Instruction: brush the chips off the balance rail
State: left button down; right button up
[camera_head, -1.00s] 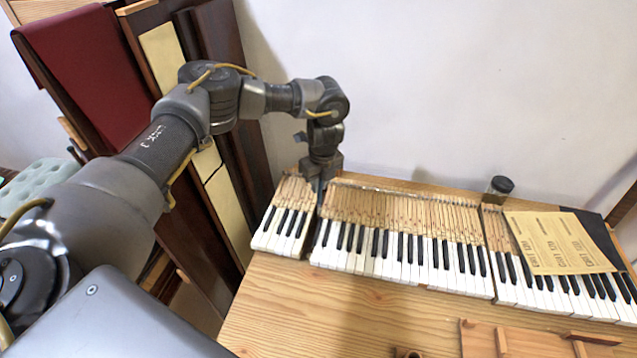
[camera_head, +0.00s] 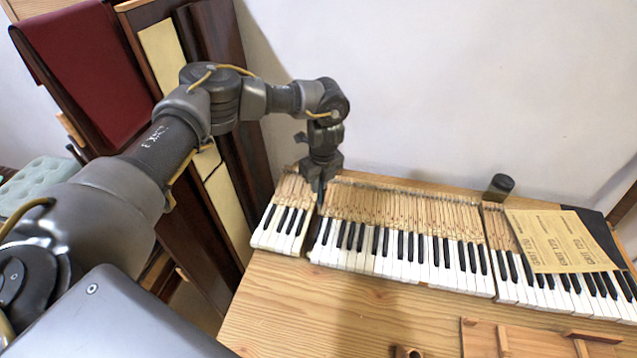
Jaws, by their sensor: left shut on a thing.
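My left gripper (camera_head: 321,184) points down over the gap between two groups of piano keys, at the left part of the keyboard. It is shut on a thin dark thing, probably a brush, mostly hidden by the fingers. The short left group of keys (camera_head: 281,229) lies left of the gap, and the longer middle group (camera_head: 400,252) lies right of it. The balance rail and any chips are too small or hidden to make out. My right gripper is out of view.
A sheet of sandpaper (camera_head: 558,240) lies over the right keys. A dark cylinder (camera_head: 499,187) stands behind the keys. Wooden frame pieces (camera_head: 540,340) lie at the front right. Bare wooden table (camera_head: 290,305) is clear at the front left. Tall wooden panels (camera_head: 215,90) lean at the left.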

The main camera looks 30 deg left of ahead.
pick_arm(q)
jog(key=shift+s, duration=0.1)
jog(key=shift+s+d+r+p, duration=0.1)
jog(key=shift+s+p, duration=0.2)
jog(key=shift+p, duration=0.25)
jog(key=shift+w, duration=0.1)
jog(key=shift+w+f+b, duration=0.2)
jog(key=shift+w+b, duration=0.1)
jog(key=shift+b, duration=0.1)
jog(key=shift+w+r, duration=0.1)
jog(key=shift+w, duration=0.1)
jog(key=shift+s, duration=0.1)
